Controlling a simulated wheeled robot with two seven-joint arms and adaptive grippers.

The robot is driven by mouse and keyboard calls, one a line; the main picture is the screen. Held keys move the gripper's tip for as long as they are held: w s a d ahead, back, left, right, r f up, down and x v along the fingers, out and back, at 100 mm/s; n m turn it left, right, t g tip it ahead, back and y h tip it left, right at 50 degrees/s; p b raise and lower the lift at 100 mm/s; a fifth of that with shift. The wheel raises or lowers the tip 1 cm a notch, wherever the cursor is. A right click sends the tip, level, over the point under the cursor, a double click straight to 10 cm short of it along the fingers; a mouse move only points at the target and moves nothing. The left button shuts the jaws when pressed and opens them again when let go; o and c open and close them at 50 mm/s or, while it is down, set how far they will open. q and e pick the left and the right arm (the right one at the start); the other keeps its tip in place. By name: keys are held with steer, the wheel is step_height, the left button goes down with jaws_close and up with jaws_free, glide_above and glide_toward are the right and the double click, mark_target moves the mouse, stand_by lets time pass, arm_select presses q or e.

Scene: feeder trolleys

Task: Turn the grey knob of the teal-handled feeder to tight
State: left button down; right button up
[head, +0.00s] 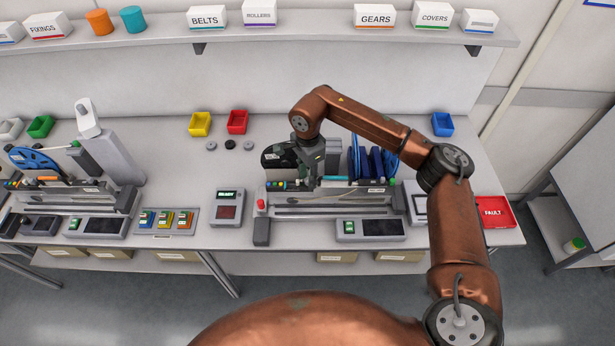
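The feeder under my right arm (330,207) is a long grey unit on the bench, with a dark reel at its left and dark blue reels behind. A small teal-looking bar (336,178) shows on its top, just right of my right gripper (309,182). My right gripper points down at the feeder's top, close to a row of small coloured parts. It is small and dark, so I cannot tell whether its fingers are open or shut, or whether they touch anything. I cannot make out the grey knob; the gripper may hide it. My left gripper is out of view.
Another feeder (85,199) with a blue reel and an orange bar stands at the left. A small panel box (228,208) sits between the feeders. Yellow (200,124), red (237,121) and blue (443,124) bins stand behind. A red FAULT tray (494,211) lies at the right.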

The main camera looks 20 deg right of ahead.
steer(key=c, duration=0.5)
jaws_close()
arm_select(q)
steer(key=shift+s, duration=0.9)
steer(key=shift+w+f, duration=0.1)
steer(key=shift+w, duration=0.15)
arm_select(e)
steer(key=shift+m, duration=0.7)
steer(key=m, duration=0.8)
steer(key=shift+m, duration=2.1)
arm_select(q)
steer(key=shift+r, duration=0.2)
